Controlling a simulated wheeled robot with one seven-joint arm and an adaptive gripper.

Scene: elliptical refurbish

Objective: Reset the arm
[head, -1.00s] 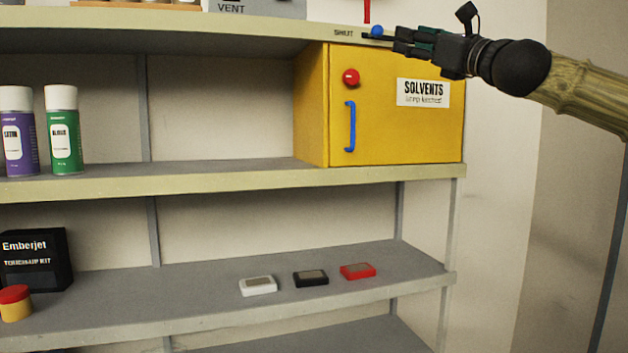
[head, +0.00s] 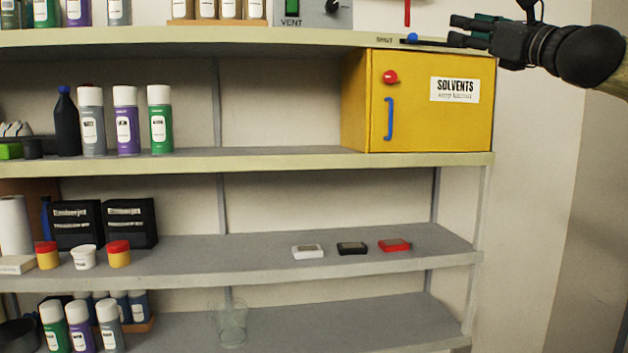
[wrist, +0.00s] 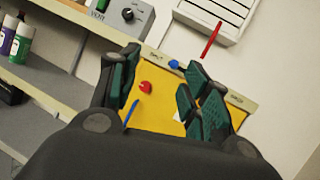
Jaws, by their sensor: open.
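My gripper (head: 456,31) is at the upper right of the head view, with dark fingers bearing green pads. Its fingers are apart, and no object shows between them. In the head view it is just right of a blue knob (head: 412,37) on the top shelf's edge, beside the word SHUT. In the wrist view the open fingers (wrist: 163,82) frame the yellow solvents cabinet (wrist: 166,118) and the blue knob (wrist: 174,64). The cabinet also shows in the head view (head: 430,125), door closed, with a red knob (head: 390,77) and blue handle (head: 389,118).
The shelf unit (head: 330,160) fills the left and middle. Spray cans (head: 126,125), black boxes (head: 130,222) and several jars stand at left. White (head: 308,251), black (head: 352,248) and red (head: 394,245) small blocks lie on the shelf below the cabinet. A vent control box (head: 318,12) stands above.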

